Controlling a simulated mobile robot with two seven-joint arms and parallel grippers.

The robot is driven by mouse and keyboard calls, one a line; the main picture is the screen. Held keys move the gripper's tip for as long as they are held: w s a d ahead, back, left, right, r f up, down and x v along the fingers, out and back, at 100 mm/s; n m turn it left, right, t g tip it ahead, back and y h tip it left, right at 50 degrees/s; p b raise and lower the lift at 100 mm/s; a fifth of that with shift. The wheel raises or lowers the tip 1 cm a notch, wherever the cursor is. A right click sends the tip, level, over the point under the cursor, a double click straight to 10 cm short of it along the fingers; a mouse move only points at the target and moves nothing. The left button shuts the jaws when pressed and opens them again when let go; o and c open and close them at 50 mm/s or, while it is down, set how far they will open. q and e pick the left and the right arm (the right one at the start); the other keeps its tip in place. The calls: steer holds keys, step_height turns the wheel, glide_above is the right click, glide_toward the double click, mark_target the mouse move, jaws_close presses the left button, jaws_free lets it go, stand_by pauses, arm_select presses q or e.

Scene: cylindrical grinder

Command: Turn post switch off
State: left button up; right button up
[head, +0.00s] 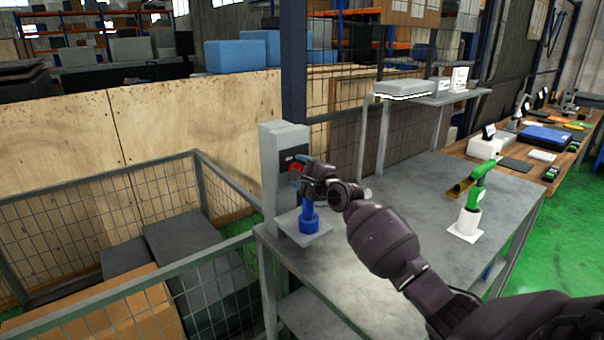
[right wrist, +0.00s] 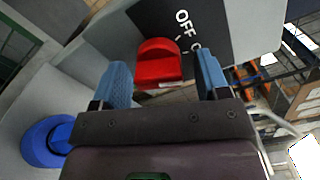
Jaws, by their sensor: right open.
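The post switch is a red knob (head: 295,170) on a dark plate (head: 287,157) on the front of a grey post (head: 284,150). In the right wrist view the red knob (right wrist: 159,63) shows between the two blue fingertips, beside the plate with white "OFF" lettering (right wrist: 183,17). My right gripper (head: 303,164) is at the knob in the head view. In the right wrist view the right gripper (right wrist: 163,80) is open, with a gap between each finger and the knob. Whether a finger touches the knob cannot be told. My left gripper is not in view.
The grey metal table (head: 400,210) holds a green and white tool (head: 472,205) farther right. A mesh fence (head: 150,200) runs along the left. The table's middle is clear.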

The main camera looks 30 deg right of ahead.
steer(key=c, duration=0.9)
steer(key=shift+n, duration=0.4)
steer(key=shift+r+n+p, duration=0.1)
steer(key=shift+n+p, duration=0.45)
steer(key=shift+n, duration=0.35)
steer(key=n, duration=0.3)
steer(key=shift+p, duration=0.4)
steer(key=shift+n, duration=1.3)
